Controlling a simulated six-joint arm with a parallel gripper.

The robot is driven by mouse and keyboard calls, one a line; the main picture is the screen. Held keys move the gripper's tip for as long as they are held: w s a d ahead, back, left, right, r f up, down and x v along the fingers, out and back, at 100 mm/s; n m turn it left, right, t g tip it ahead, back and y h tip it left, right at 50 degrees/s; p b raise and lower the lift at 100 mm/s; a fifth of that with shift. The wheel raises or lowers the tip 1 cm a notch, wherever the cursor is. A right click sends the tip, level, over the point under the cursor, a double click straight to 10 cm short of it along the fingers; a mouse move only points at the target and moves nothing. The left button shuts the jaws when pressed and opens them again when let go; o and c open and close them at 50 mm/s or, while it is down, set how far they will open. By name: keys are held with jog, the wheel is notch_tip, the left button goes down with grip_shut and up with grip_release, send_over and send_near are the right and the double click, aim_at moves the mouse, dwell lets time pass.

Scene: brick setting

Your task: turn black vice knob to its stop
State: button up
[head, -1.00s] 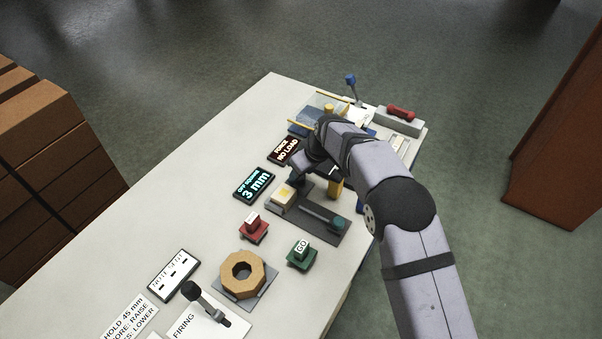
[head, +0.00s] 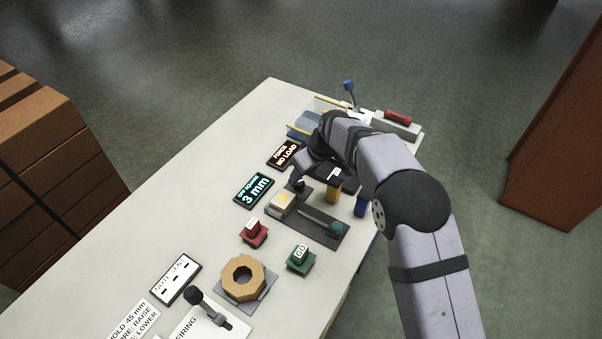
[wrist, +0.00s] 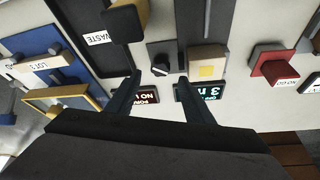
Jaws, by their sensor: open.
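The black vice knob (wrist: 160,65) is a small round dark knob with a pale mark, beside the vice. In the head view the knob (head: 299,185) shows just below my gripper (head: 304,172). The vice holds a beige block with a yellow square (wrist: 206,68); the block (head: 282,202) also shows in the head view. In the wrist view my gripper (wrist: 159,78) is open, with its two fingertips apart on either side of the knob's near edge. I cannot tell how deep the fingers reach; they do not visibly touch the knob.
A "3 mm" display (head: 254,190) and a "NO LOAD" display (head: 284,153) lie close by. A yellow-brown post (wrist: 126,20) stands near the waste label. A red button (head: 254,233), a green GO button (head: 301,257) and an octagonal ring (head: 242,279) stand nearer the front.

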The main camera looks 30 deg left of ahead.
aim_at(299, 183)
jog(key=shift+p+v, duration=0.45)
jog(key=shift+v, duration=1.15)
jog(key=shift+w+d, duration=0.1)
jog(key=shift+w, duration=0.05)
jog(key=s+a, duration=0.1)
jog(key=s, duration=0.1)
jog(key=s+a+n+b, duration=0.1)
jog(key=s+a, duration=0.1)
jog(key=s+a+f+n, duration=0.1)
jog(key=s+a, duration=0.1)
jog(key=shift+s+b, duration=0.2)
jog(key=shift+b, duration=0.1)
jog(key=w+d+m+t+h, duration=0.1)
jog(key=w+d+m, duration=0.1)
jog(key=m, duration=0.1)
jog(key=shift+w+d+t, duration=0.3)
jog(key=shift+w+t, duration=0.1)
jog(key=m, duration=0.2)
jog(key=w+m, duration=0.1)
jog(key=m, duration=0.4)
jog(key=shift+w+d+r+t+h, duration=0.2)
jog(key=shift+d+t+h, duration=0.1)
jog(key=shift+d+h, duration=0.1)
jog(key=shift+f, duration=0.1)
jog(key=shift+p+x, duration=0.9)
jog(key=shift+x, duration=2.75)
